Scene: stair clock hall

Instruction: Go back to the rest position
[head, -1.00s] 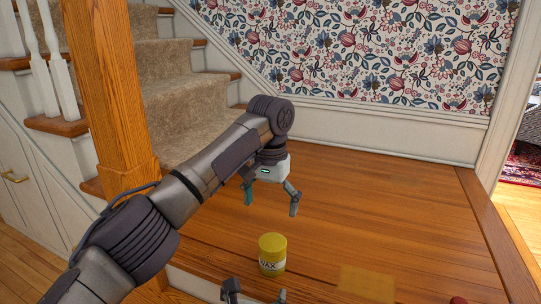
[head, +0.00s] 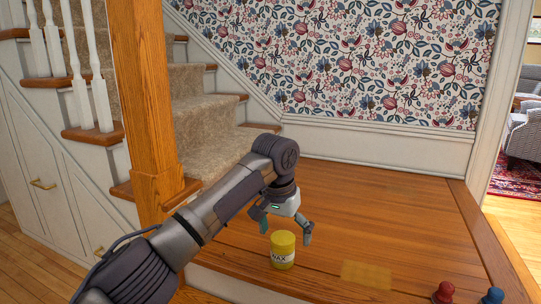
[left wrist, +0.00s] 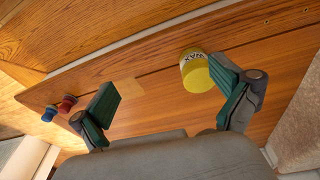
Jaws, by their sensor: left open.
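My left gripper (head: 286,229) is open and empty above the wooden landing. A yellow wax tin (head: 283,252) stands upright on the landing, just in front of the gripper in the head view. In the left wrist view the tin (left wrist: 194,74) lies beyond the right-hand finger, which covers a little of it. My right gripper is in neither view now.
A pale square patch (head: 366,274) lies flat on the landing. A red peg-like piece (head: 444,293) and a blue one (head: 492,297) stand near the front right. A wooden newel post (head: 150,110) and carpeted stairs (head: 205,110) rise at left.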

